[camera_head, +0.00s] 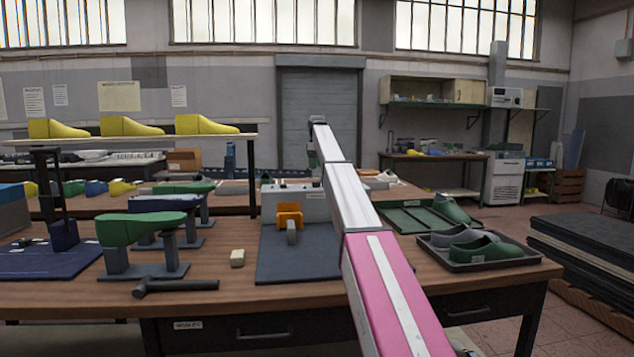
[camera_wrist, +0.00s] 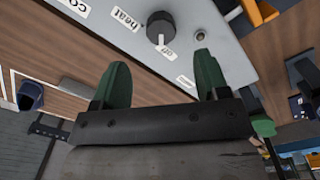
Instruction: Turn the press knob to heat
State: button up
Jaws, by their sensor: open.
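The press (camera_head: 310,207) is a grey box at the back of the dark mat on the workbench, with an orange part (camera_head: 290,210) in front. In the wrist view, the dark round knob (camera_wrist: 160,26) stands on the pale grey panel (camera_wrist: 213,45). Its light pointer faces the "off" label (camera_wrist: 169,51). The "heat" label (camera_wrist: 126,19) lies to the left of the knob. My gripper (camera_wrist: 161,60) is open and empty, its two green fingers below the knob in the picture and apart from it. In the head view my arm reaches over the press; the fingers are hard to make out.
Yellow lasts (camera_head: 130,127) line a shelf.

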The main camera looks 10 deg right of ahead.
aim_at(316, 184)
notch_tip(316, 184, down, 8)
jog(key=shift+r, duration=0.1)
jog(key=c, duration=0.9)
